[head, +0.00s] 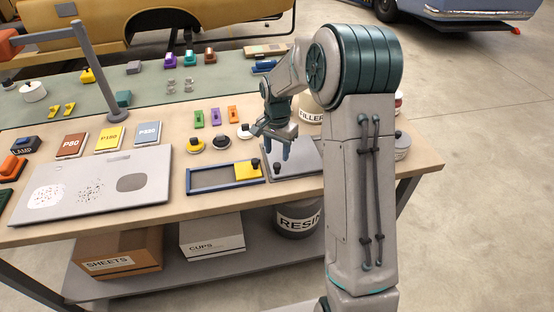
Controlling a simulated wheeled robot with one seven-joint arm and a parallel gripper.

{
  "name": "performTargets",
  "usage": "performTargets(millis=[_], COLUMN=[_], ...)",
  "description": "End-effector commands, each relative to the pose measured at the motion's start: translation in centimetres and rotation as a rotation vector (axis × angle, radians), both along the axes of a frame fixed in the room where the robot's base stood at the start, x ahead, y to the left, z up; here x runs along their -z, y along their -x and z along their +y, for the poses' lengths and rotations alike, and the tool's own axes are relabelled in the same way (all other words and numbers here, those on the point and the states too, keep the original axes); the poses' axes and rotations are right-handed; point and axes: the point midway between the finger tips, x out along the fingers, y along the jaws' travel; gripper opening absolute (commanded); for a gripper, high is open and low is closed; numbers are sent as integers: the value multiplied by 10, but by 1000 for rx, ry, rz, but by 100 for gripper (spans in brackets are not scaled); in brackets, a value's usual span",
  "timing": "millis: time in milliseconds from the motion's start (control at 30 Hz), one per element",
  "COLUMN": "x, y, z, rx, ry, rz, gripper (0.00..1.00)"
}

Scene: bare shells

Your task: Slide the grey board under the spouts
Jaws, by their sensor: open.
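A flat grey board (305,160) with a small dark knob lies near the front edge of the bench, right of a blue frame. My arm hides its right part. My gripper (276,143) is above the board's back left part, with teal fingers pointing down, open and empty. I cannot tell whether the fingertips touch the board. I cannot make out any spouts; my arm covers the area right of the board. A white FILLER tub (311,115) stands behind the board, partly hidden by my arm.
A blue frame (218,188) with a yellow block (247,170) sits left of the board. A large pale panel (95,185) with patches lies at the bench's front left. Round pucks (221,142) stand behind the frame. A RESIN bucket (298,219) is on the lower shelf.

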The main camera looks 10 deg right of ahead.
Motion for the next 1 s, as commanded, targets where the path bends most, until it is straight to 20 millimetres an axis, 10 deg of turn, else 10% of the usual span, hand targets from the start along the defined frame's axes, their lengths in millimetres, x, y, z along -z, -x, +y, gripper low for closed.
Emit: performTargets(millis=[300, 667, 867, 1000], x=[46, 53, 52, 52], y=[0, 0, 0, 0], z=[0, 0, 0, 0], rx=[0, 0, 0, -1], ry=[-1, 0, 0, 0], rz=[1, -1, -1, -1], gripper=[45, 45, 0, 0])
